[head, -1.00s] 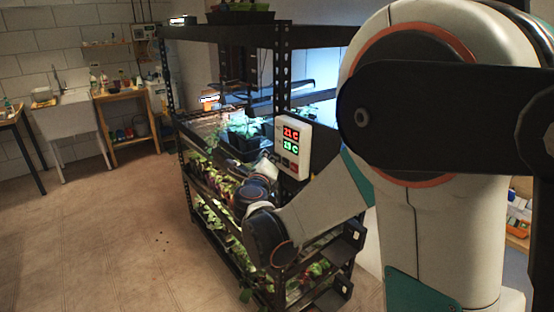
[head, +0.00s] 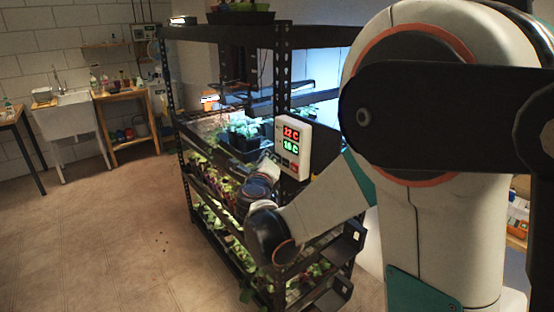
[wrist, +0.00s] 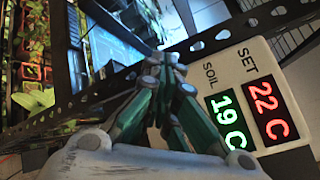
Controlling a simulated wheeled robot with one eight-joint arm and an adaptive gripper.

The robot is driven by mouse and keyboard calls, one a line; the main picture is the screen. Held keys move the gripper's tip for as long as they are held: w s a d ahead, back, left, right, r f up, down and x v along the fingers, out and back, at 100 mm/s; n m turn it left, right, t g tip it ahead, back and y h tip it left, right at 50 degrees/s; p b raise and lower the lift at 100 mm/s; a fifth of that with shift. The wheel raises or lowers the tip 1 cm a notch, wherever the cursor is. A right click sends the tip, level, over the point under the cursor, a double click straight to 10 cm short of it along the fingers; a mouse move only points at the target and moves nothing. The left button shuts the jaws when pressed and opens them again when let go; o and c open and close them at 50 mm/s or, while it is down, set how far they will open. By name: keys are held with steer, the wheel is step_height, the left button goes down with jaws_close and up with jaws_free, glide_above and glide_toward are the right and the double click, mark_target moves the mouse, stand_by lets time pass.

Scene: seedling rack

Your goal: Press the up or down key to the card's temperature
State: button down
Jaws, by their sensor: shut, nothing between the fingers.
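The white thermostat box (head: 305,150) hangs on the rack's front post. In the wrist view the box (wrist: 262,60) shows a red SET display (wrist: 268,110) reading 22 C and a green SOIL display (wrist: 226,120) reading 19 C. In the wrist view my gripper (wrist: 165,62) is shut and empty, close beside the box. The wrist view does not show the keys, and I cannot tell whether the fingertips touch one. I do not see the card.
The black metal rack (head: 283,70) holds trays of seedlings (head: 242,130) under lamps, just beside my gripper. Its perforated bar (wrist: 200,45) crosses the wrist view. A sink (head: 72,118) and a wooden table (head: 125,92) stand at the far wall. The floor at left is open.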

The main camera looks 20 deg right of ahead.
steer(key=shift+a, duration=0.15)
steer(key=shift+s+a, duration=0.25)
steer(key=shift+a, duration=0.25)
steer(key=shift+a, duration=0.1)
steer(key=a, duration=0.1)
steer(key=s+a, duration=0.1)
steer(key=a, duration=0.2)
steer(key=shift+s+a, duration=0.25)
steer(key=shift+a, duration=0.05)
stand_by(1.0)
